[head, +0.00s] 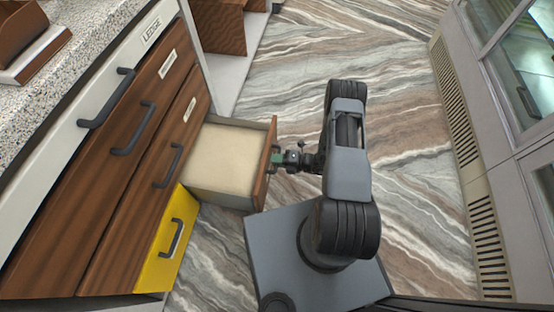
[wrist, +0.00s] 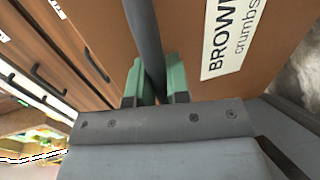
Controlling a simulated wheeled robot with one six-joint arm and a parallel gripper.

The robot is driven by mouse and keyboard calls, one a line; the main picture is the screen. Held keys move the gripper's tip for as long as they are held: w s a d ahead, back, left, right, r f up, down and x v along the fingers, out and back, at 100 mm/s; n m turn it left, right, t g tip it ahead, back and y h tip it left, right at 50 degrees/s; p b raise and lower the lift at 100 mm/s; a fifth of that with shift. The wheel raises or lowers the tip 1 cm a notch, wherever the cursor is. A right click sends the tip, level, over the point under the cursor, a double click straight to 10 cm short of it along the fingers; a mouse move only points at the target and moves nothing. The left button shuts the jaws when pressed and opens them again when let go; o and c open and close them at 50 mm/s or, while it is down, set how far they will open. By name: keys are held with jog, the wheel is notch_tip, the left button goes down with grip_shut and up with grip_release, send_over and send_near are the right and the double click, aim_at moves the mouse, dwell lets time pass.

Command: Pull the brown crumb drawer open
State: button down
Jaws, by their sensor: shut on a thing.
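The brown crumb drawer (head: 217,163) stands well out from the counter in the head view. Its inside is pale and looks empty. In the wrist view its brown front (wrist: 190,40) carries a white label (wrist: 236,35) reading "BROWN crumbs". My gripper (head: 281,158) is at the outer face of that front. In the wrist view the green fingers of my gripper (wrist: 157,85) are shut on the dark bar handle (wrist: 143,35), one on each side of it. The lower part of the handle is hidden between the fingers.
A yellow drawer (head: 168,243) and several brown drawer fronts (head: 120,110) with dark handles line the counter at left. A glass-fronted cabinet with a vented base (head: 486,245) stands at right. The marble floor (head: 400,60) beyond my arm is clear.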

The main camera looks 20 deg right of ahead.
jog(key=shift+s+a, duration=0.1)
jog(key=shift+s, duration=0.05)
jog(key=c, duration=1.1)
grip_release()
jog(key=p+v, duration=0.2)
jog(key=v, duration=1.2)
jog(key=shift+p, duration=0.4)
jog(key=shift+f, duration=0.15)
jog(key=w+a+r+n+g+h+p, duration=0.1)
jog(key=a+r+n+g+h+p, duration=0.15)
jog(key=r+n+p, duration=0.65)
jog(key=w+a+r+n+g+h+p, duration=0.1)
jog(key=r+n+g, duration=0.3)
jog(key=r, duration=1.2)
jog(key=a+r+n+g+h+p, duration=0.15)
jog(key=r+n+p, duration=0.35)
jog(key=r+n, duration=0.5)
jog(key=s+a+r+n+t+h+p, duration=0.1)
jog(key=s+r+n+h+p, duration=0.1)
jog(key=r+n, duration=0.4)
jog(key=s+a+r+n+t+h+p, duration=0.1)
jog(key=r+n+h+p, duration=0.3)
jog(key=r, duration=1.2)
jog(key=s+a+r+n+t+h+p, duration=0.2)
jog(key=s+r+n+p, duration=0.2)
jog(key=r+n+p, duration=0.4)
notch_tip(320, 180, up, 3)
jog(key=shift+r+t+h, duration=0.1)
jog(key=shift+t+h, duration=0.2)
jog(key=shift+h, duration=0.1)
